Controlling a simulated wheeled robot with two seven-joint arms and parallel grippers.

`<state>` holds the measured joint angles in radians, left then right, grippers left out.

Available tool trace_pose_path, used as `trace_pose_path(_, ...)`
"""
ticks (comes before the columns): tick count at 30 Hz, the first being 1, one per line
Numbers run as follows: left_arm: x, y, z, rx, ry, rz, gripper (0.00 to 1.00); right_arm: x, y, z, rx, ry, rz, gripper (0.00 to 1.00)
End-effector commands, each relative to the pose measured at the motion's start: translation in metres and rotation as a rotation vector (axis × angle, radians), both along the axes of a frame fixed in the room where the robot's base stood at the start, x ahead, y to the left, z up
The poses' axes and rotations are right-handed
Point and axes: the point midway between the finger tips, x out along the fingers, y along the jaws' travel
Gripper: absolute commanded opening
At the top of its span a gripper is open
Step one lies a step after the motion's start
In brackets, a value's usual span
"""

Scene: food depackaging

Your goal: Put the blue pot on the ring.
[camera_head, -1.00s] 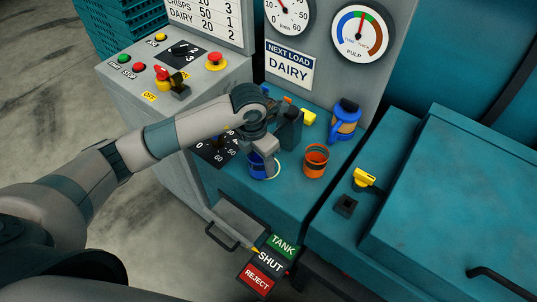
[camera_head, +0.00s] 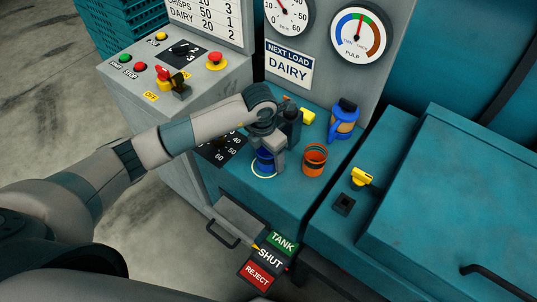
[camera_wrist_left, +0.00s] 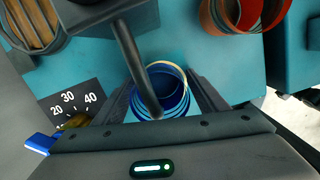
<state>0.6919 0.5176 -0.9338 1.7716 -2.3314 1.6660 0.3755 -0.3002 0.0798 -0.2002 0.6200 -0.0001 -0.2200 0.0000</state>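The blue pot (camera_head: 264,161) is at the front left of the teal worktop, partly hidden by my left gripper (camera_head: 272,150). In the left wrist view the pot (camera_wrist_left: 160,98) sits between the two fingers of my left gripper (camera_wrist_left: 163,96), which is shut on it. The pale ring (camera_head: 257,175) shows around the pot's lower left edge in the head view. In the wrist view the ring (camera_wrist_left: 178,70) curves past the pot's upper right. I cannot tell whether the pot touches the surface. My right gripper is not in view.
An orange pot (camera_head: 314,161) stands close to the right. A blue mug-like container (camera_head: 342,122) stands behind it. A yellow lever (camera_head: 361,177) is further right, and a scale plate (camera_head: 219,150) lies to the left. A dark bar (camera_wrist_left: 135,65) crosses the wrist view.

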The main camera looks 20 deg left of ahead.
Motion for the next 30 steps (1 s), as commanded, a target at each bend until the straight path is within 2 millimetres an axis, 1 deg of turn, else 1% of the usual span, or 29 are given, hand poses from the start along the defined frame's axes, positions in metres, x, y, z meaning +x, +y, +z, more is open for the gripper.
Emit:
trace_pose_path(9,0.0,0.0,0.001,0.0,0.0,0.0,0.69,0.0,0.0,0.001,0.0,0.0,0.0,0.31)
trace_pose_path(14,0.0,0.0,0.005,0.0,0.0,0.0,0.69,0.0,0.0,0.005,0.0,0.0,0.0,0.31)
trace_pose_path(16,0.0,0.0,0.008,0.0,-0.002,0.0,0.69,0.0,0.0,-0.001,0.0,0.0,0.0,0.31)
trace_pose_path(20,-0.001,0.002,0.023,0.0,-0.004,-0.002,0.69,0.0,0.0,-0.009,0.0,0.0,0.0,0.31)
trace_pose_path(23,-0.002,0.003,0.039,-0.001,-0.005,-0.001,0.69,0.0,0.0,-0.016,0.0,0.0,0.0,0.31)
trace_pose_path(30,-0.007,0.005,0.083,-0.001,-0.005,-0.002,0.69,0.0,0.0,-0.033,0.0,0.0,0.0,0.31)
